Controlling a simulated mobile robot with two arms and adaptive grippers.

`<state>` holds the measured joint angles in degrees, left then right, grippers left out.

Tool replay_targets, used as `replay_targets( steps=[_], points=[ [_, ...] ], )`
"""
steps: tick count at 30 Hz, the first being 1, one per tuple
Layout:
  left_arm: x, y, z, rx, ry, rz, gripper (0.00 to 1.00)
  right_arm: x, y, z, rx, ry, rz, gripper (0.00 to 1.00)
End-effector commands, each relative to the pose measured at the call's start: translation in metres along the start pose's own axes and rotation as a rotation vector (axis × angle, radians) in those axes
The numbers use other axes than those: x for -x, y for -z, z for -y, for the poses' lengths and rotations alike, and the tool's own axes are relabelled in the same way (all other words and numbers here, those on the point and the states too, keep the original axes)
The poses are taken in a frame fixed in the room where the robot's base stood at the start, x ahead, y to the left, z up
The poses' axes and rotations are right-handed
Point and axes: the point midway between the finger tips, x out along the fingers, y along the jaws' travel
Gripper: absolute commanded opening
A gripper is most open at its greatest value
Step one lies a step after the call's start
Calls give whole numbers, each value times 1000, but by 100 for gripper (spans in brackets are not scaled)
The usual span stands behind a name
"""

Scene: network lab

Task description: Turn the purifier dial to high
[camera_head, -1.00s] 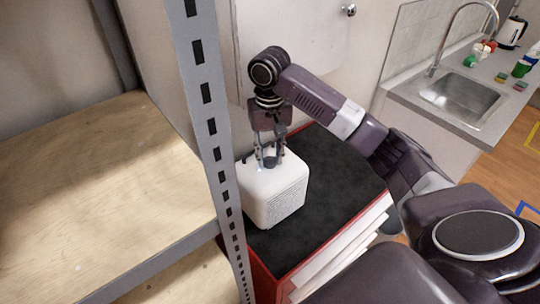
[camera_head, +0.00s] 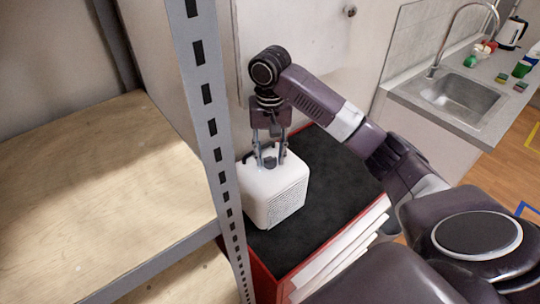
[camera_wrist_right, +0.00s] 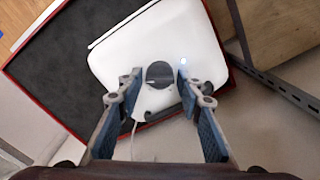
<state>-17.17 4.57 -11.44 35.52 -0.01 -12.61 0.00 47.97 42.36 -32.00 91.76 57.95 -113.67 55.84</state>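The purifier (camera_head: 272,204) is a white box with a perforated side, upright on a black-topped red cabinet. In the right wrist view, its white top (camera_wrist_right: 118,58) carries a round dark dial (camera_wrist_right: 158,75) with a pale mark near its lower left, and a small lit light (camera_wrist_right: 184,62). My right gripper (camera_head: 270,161) points down over the purifier. In the wrist view, the right gripper's fingers (camera_wrist_right: 159,84) stand on either side of the dial, with a gap on both sides. I see no left gripper.
A grey metal shelf post (camera_head: 212,140) stands close left of the purifier, with wooden shelves (camera_head: 100,190) beyond. The black cabinet top (camera_head: 325,190) is clear to the right. A sink counter (camera_head: 455,100) stands at the back right. A pale cable (camera_wrist_right: 133,140) runs from the purifier.

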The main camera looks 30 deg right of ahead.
Motion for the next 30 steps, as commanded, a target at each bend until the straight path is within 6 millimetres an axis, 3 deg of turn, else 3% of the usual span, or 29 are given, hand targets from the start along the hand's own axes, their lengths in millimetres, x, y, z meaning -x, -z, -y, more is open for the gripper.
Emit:
replay_targets(
  steps=[11, 24, 30],
  points=[
    [0, -2, 1, 0, 1, 2, 40, 8, 0, 0, 2, 0, 0, 34],
    [0, 0, 0, 0, 0, 0, 40, 82, 1, 0, 1, -1, -3, 34],
    [0, 0, 0, 0, 0, 0, 40, 107, 1, 0, 2, 0, -1, 34]
  ],
)
